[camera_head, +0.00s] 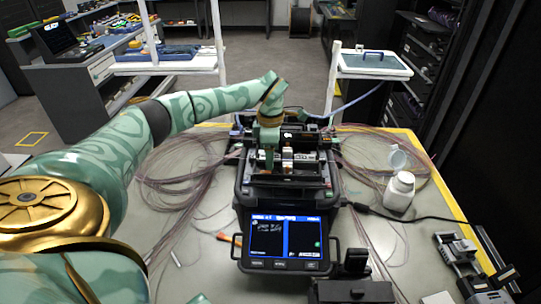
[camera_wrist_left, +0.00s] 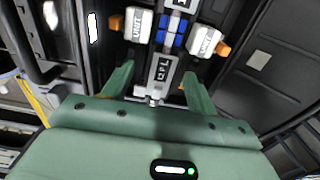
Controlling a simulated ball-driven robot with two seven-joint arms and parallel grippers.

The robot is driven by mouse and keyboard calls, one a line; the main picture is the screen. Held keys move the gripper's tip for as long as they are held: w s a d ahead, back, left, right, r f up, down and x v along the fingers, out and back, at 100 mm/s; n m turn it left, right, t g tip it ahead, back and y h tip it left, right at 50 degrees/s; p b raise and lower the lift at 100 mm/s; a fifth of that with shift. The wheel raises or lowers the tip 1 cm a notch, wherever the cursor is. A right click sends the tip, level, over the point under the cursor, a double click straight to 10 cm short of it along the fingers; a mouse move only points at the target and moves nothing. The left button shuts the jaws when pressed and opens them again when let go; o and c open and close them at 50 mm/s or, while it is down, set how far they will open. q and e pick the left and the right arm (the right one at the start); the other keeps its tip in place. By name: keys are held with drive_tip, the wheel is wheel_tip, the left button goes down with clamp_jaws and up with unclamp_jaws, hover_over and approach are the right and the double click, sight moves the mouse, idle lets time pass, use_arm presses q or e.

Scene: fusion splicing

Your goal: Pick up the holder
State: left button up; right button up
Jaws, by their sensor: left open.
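The black fusion splicer (camera_head: 243,205) stands on the table with its screen (camera_head: 287,236) lit blue. My left gripper (camera_head: 268,163) is over the left part of its open top, pointing down. In the left wrist view the two green fingers of this gripper (camera_wrist_left: 158,72) are spread. A narrow silver piece with dark markings, which looks like the holder (camera_wrist_left: 162,67), lies between them with gaps on both sides. White blocks with orange ends (camera_wrist_left: 204,41) and blue parts (camera_wrist_left: 171,32) sit beyond it. In the head view the gripper hides much of this area. My right gripper is not in view.
Coiled fibre (camera_head: 185,172) lies to the left of the splicer, and more coils (camera_head: 365,150) lie to the right. A white bottle (camera_head: 399,191) stands at the right. A black device (camera_head: 355,262) and a small metal tool (camera_head: 458,250) are at the front right.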

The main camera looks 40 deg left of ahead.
use_arm(q)
drive_tip(key=c, duration=1.1)
drive_tip(key=shift+r, duration=0.1)
